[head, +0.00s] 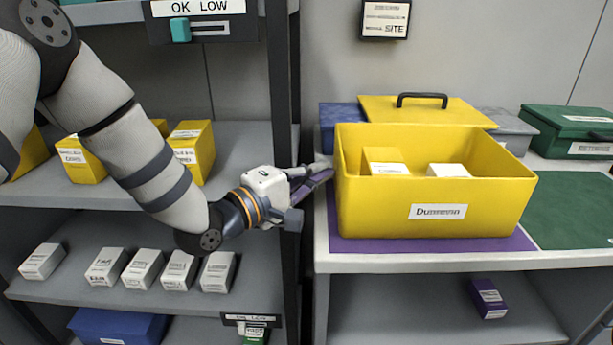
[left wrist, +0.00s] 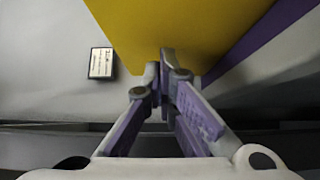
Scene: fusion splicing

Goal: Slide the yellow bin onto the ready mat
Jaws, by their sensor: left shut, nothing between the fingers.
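The open yellow bin (head: 480,217) stands upright on a purple mat (head: 400,245) at the bench's left end. It has a white label and holds boxes. A green mat (head: 575,215) lies to its right; I cannot tell from any writing which mat is the ready mat. My left gripper (head: 328,168) is shut and empty, fingertips at the bin's left wall. In the left wrist view the shut fingertips (left wrist: 168,62) meet the edge of the yellow wall (left wrist: 190,25); I cannot tell whether they touch. My right gripper is not in view.
Behind the bin are a yellow lid (head: 470,112) with a black handle, a blue box (head: 340,122) and a grey case (head: 505,127). A green case (head: 575,125) stands behind the green mat. A dark shelf post (head: 287,130) stands close to my left gripper. The green mat is clear.

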